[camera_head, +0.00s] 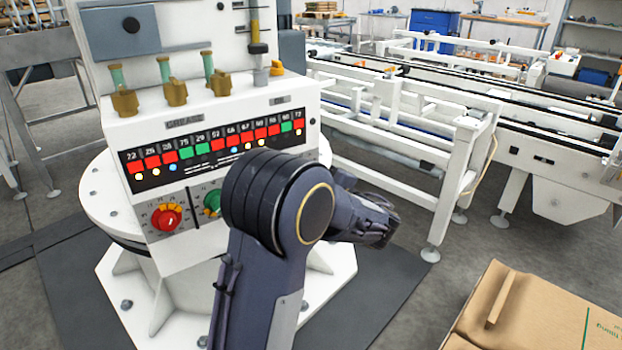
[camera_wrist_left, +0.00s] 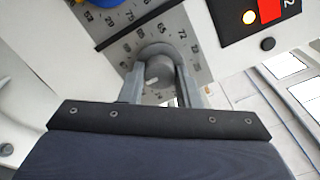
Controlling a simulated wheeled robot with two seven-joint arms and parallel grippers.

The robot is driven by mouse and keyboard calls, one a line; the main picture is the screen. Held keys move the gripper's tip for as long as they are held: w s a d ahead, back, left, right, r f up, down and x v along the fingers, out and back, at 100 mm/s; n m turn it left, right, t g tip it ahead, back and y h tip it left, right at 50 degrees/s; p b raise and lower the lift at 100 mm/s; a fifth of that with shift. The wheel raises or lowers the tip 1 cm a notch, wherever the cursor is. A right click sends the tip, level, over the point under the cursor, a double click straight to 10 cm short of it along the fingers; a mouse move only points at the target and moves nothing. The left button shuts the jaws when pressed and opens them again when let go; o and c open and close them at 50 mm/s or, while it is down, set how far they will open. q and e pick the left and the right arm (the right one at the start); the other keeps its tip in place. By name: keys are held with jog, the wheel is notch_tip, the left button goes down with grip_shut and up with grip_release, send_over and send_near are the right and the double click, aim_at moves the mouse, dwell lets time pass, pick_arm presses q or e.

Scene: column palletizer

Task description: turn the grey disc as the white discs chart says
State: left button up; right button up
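A white machine carries a panel (camera_head: 160,180) of red and green number tiles with small coloured lit discs below, some whitish. A red disc (camera_head: 167,219) and a partly covered green disc (camera_head: 212,201) sit below it. In the left wrist view the grey disc (camera_wrist_left: 158,58) sits on a grey numbered plate (camera_wrist_left: 128,48), with a pale mark on it. My left gripper (camera_wrist_left: 160,88) has one finger on each side of the grey disc; whether they press on it I cannot tell. In the head view my arm covers the grey disc. My right gripper is not in view.
A blue disc (camera_wrist_left: 100,3) is cut off at the top of the wrist view. Three brass valves (camera_head: 172,85) stand on the machine's ledge. A white conveyor frame (camera_head: 400,140) stands to the right. A cardboard box (camera_head: 540,315) is at lower right, with open floor between.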

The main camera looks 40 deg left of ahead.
pick_arm(q)
jog(key=shift+c, duration=1.3)
jog(key=shift+s+f+m+t+p, duration=0.1)
jog(key=shift+m+t+p, duration=0.2)
jog(key=shift+m+p, duration=4.9)
jog(key=shift+m+t+p, duration=0.3)
jog(key=shift+m+p, duration=3.8)
jog(key=shift+p, duration=2.2)
jog(key=o, duration=1)
